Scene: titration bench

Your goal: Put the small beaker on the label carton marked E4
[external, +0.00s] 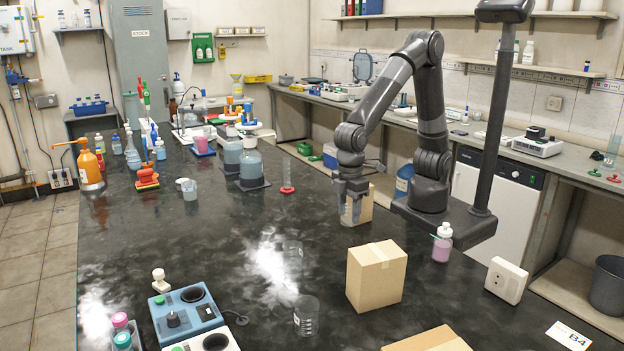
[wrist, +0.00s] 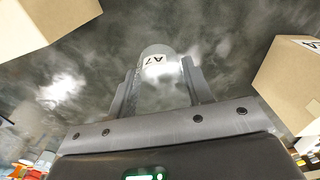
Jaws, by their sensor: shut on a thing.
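My gripper (external: 350,190) is shut on a small clear beaker (external: 349,213) near the right side of the dark bench. In the wrist view the beaker (wrist: 157,62) sits between my gripper's fingers (wrist: 158,85) and bears a label reading A7. A tan carton (external: 364,207) stands just behind the beaker. A larger tan carton (external: 376,278) stands nearer the camera, and another carton (external: 432,341) is cut off at the bottom edge. In the wrist view one carton (wrist: 45,22) is upper left and another (wrist: 285,85) right, with a cropped label. I cannot read E4 on any carton.
A clear beaker (external: 306,316) stands by the blue instrument (external: 186,311) in front. A pink-filled bottle (external: 442,243), a white socket box (external: 506,281) and a B4 card (external: 568,336) lie to the right. The bench's middle left is clear.

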